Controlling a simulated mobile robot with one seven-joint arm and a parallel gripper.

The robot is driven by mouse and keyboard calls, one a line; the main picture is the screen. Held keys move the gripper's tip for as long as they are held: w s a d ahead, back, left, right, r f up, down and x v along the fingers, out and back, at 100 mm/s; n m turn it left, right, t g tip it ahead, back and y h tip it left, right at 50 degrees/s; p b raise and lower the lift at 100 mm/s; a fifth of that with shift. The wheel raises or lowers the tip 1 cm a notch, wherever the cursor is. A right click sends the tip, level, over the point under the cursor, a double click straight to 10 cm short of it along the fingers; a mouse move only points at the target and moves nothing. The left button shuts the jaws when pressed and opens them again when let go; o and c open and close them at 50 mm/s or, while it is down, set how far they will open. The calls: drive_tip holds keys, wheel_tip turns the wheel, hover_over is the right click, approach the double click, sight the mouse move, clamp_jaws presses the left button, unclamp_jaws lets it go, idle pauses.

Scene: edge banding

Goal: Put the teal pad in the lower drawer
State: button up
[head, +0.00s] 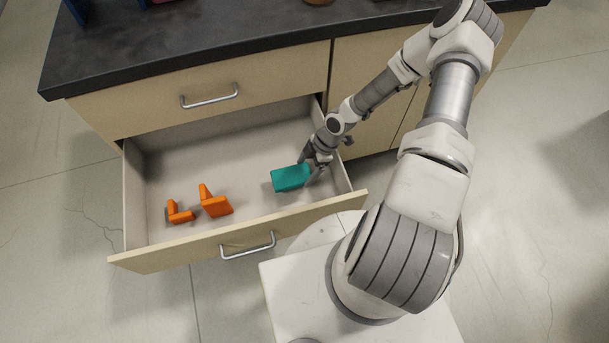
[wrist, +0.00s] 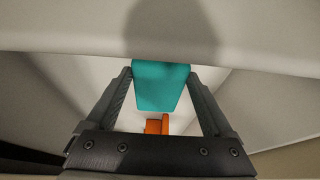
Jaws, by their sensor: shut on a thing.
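The teal pad (head: 290,178) is a small flat block inside the open lower drawer (head: 247,227), toward its right side. My gripper (head: 308,174) reaches into the drawer from the right and is shut on the pad. In the wrist view the teal pad (wrist: 160,85) sits between the two fingers of my gripper (wrist: 160,90). I cannot tell whether the pad touches the drawer floor or is held just above it.
Two orange L-shaped pieces, one smaller (head: 180,213) and one larger (head: 214,202), lie in the drawer's left part. The upper drawer (head: 210,92) is shut under the dark countertop (head: 200,45). The drawer floor between the orange pieces and the pad is clear.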

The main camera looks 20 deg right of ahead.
drive_tip(key=shift+f+b, duration=0.5)
drive_tip(key=shift+f, duration=1.35)
drive_tip(key=shift+f, duration=0.1)
drive_tip(key=o, duration=1.2)
drive_tip(key=p+v, duration=0.3)
drive_tip(key=v, duration=0.9)
drive_tip(key=shift+p, duration=0.35)
drive_tip(key=shift+r, duration=0.25)
